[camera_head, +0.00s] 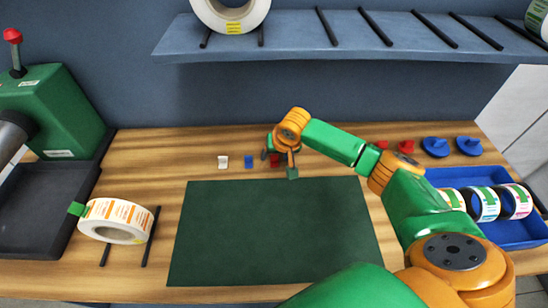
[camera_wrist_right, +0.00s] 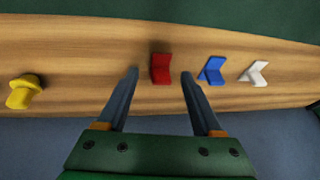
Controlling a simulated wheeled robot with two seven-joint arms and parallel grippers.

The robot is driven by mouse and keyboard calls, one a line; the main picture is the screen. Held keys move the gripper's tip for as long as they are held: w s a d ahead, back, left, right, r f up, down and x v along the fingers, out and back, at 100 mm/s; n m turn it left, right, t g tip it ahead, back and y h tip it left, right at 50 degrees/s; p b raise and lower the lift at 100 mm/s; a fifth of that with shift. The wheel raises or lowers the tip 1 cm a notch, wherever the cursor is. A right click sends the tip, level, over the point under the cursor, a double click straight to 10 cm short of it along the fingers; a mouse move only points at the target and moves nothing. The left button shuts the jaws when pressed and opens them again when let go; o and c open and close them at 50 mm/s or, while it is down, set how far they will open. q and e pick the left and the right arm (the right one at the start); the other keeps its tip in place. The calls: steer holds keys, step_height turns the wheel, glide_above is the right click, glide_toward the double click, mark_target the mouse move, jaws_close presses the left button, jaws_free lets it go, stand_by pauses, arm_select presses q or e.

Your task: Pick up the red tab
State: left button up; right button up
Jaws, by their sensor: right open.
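The red tab (camera_wrist_right: 160,68) lies on the wooden table, between and just beyond the fingertips of my right gripper (camera_wrist_right: 159,73) in the right wrist view. The right gripper is open and empty. In the head view the right gripper (camera_head: 280,162) reaches down over the back of the table, and the red tab (camera_head: 275,160) is partly hidden by it. My left gripper is not in view.
A blue tab (camera_wrist_right: 212,70) and a white tab (camera_wrist_right: 254,73) lie beside the red one. A yellow piece (camera_wrist_right: 25,91) lies on the other side. A green mat (camera_head: 275,230) is clear. A label roll (camera_head: 117,220) rests at left; a blue tray (camera_head: 515,236) holds rolls at right.

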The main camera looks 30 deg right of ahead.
jaws_close()
stand_by(0.3)
